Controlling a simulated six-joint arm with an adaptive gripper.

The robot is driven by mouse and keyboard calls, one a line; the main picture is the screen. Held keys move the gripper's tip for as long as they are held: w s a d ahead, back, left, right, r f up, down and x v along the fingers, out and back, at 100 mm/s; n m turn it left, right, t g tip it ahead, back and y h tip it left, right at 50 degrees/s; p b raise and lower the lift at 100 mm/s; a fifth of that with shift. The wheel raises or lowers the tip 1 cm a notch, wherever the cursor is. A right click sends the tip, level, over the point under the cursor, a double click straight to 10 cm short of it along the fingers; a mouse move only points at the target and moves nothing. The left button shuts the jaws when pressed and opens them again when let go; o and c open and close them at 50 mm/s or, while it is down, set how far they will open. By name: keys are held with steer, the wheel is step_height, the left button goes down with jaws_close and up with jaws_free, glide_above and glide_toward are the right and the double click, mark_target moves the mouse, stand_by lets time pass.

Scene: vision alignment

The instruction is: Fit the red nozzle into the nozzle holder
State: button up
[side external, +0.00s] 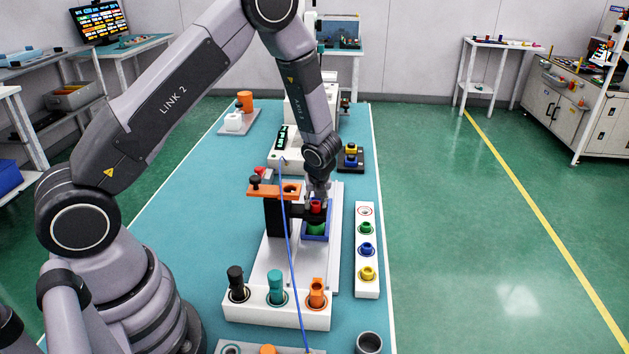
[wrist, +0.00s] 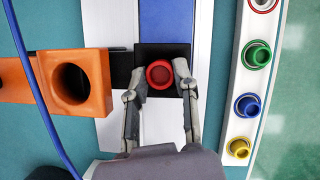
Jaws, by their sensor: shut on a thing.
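The red nozzle (wrist: 160,74) is between the fingertips of my gripper (wrist: 156,82) in the wrist view, its round open top facing the camera. It lies over the black nozzle holder (wrist: 146,52), the end of a dark arm reaching right from the orange-topped stand. In the side view the red nozzle (side external: 316,207) shows below my gripper (side external: 317,196), at the end of the black holder arm (side external: 290,212). My gripper is shut on the nozzle. Whether the nozzle is seated or just above the holder, I cannot tell.
A white rack (side external: 367,288) at right holds green, blue and yellow nozzles, with its red-ringed place empty. An orange clamp (wrist: 78,82) stands left of the holder. A blue tray with a green part (side external: 316,228) lies below. A blue cable (side external: 289,240) hangs in front.

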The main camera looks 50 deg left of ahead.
steer(key=shift+f, duration=0.15)
steer(key=o, duration=0.8)
steer(key=shift+o, duration=0.6)
steer(key=shift+o, duration=1.1)
steer(key=shift+s, duration=0.1)
steer(key=shift+a+r, duration=0.1)
steer(key=shift+r, duration=1.35)
steer(key=shift+c, duration=0.5)
steer(key=shift+o, duration=0.7)
steer(key=shift+r, duration=2.05)
